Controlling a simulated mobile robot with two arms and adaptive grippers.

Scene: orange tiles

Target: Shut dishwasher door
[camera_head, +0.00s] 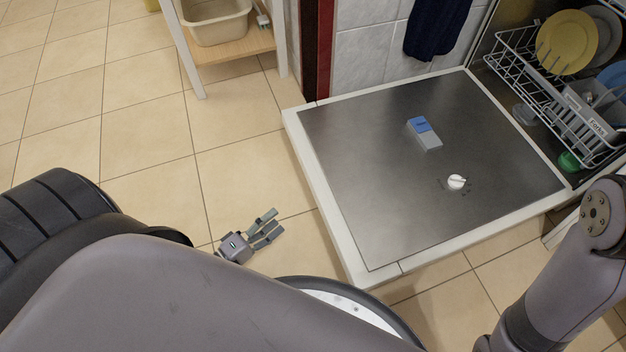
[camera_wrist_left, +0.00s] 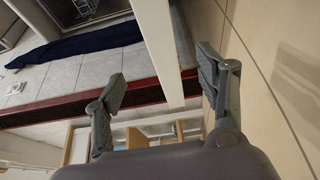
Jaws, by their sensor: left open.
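The dishwasher door (camera_head: 350,150) is folded down flat, with its steel inner face up and a white rim around it. A grey and blue detergent compartment (camera_head: 425,135) and a white knob (camera_head: 456,182) are on that face. My left gripper (camera_head: 275,223) is open and empty, just left of the door's left edge and apart from it in the head view. In the left wrist view its fingers (camera_wrist_left: 162,66) are spread, and a white strip that seems to be the door edge (camera_wrist_left: 157,35) shows between them. My right gripper is out of view.
The dishwasher rack (camera_head: 540,85) holds plates (camera_head: 566,42) and other dishes at the upper right. A dark blue towel (camera_head: 436,25) hangs on the tiled wall. A white-legged stand (camera_head: 228,48) with a beige basin (camera_head: 214,22) is at the top. Tiled floor (camera_head: 150,130) left of the door is clear.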

